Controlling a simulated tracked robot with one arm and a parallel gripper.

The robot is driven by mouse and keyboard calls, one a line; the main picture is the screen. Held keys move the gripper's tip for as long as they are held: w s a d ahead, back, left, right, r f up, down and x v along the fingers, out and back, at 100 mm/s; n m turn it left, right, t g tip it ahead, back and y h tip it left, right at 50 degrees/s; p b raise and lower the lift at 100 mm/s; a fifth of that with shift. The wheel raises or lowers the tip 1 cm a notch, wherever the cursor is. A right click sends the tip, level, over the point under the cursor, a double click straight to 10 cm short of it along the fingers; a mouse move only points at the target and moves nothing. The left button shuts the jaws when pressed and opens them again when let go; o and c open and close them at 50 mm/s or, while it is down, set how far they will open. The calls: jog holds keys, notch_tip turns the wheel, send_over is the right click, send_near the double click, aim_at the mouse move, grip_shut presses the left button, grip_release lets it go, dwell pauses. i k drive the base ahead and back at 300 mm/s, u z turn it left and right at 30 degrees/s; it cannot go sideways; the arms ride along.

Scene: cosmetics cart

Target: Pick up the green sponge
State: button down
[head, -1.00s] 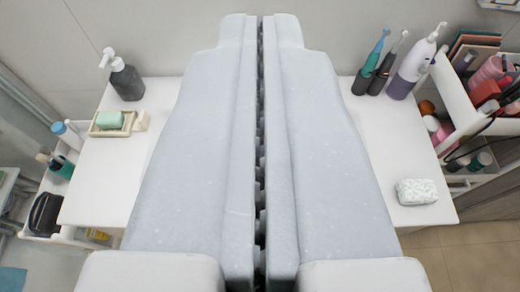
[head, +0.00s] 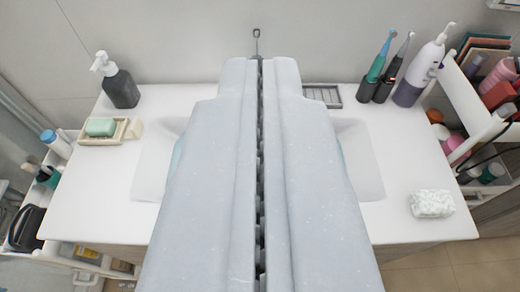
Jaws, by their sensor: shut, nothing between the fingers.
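My gripper (head: 261,62) fills the middle of the head view, its two long pale grey fingers pressed together and empty. A pale green block (head: 100,127) lies in a cream dish (head: 88,139) at the left of the white counter; I cannot tell whether it is soap or a sponge. The gripper is to the right of it and apart from it. A teal thing shows only as slivers on both sides of the fingers, in the sink (head: 148,180); the fingers hide most of it, so I cannot tell what it is.
A dark soap pump (head: 121,89) stands behind the dish. Electric toothbrushes (head: 376,65) and a white-purple bottle (head: 417,75) stand at the back right, near a filled cart (head: 470,100). A speckled white-green block (head: 432,204) lies at the right front. A grey slotted tray (head: 322,97) is at the back.

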aim_at(428, 203)
jog(key=z, duration=0.75)
jog(key=k, duration=0.75)
jog(key=z, duration=0.25)
jog(key=i, duration=0.5)
